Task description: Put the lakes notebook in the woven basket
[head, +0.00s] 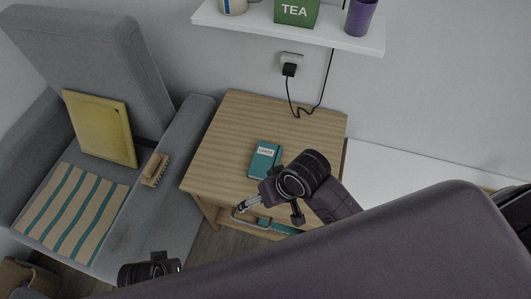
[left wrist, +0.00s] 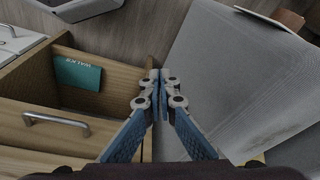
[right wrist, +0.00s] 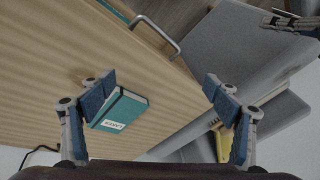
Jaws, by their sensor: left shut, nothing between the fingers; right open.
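The lakes notebook (head: 264,163) is teal with a white label and lies flat on the wooden side table. It also shows in the right wrist view (right wrist: 122,110), where the left finger overlaps its edge; I cannot tell whether they touch. My right gripper (right wrist: 158,86) is open and empty, near the table's front edge in the head view (head: 245,207). My left gripper (left wrist: 157,80) is shut and empty, in front of the table and armchair. A brown container (head: 24,278) stands on the floor at the lower left; I cannot tell whether it is the woven basket.
The table's drawer (left wrist: 60,122) is open, with a teal notebook marked WALKS (left wrist: 78,74) inside. A wall shelf (head: 290,30) hangs above.

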